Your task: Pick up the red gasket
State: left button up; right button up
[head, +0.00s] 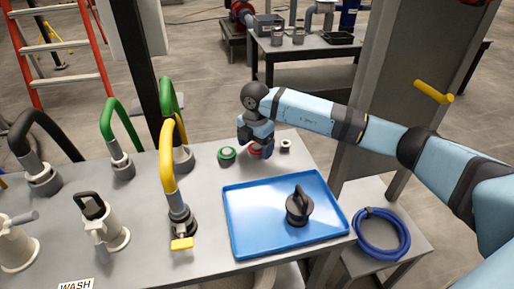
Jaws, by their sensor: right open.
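The red gasket (254,153) lies on the grey bench near its back right, behind the blue tray. Only a small part of it shows, because my right gripper covers most of it. My right gripper (259,152) points down over the red gasket and is open. Its fingers are low, at or close to the gasket; I cannot tell whether they touch it. My left gripper is not in view.
A green ring-shaped part (227,154) sits just left of my right gripper, and a small grey part (285,145) just right. The blue tray (240,243) holds a dark handled plug (298,208). Hoses on fittings, including a yellow one (168,160), stand left.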

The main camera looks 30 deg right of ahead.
jog(key=shift+f, duration=0.1)
jog(key=shift+c, duration=0.3)
jog(key=c, duration=0.7)
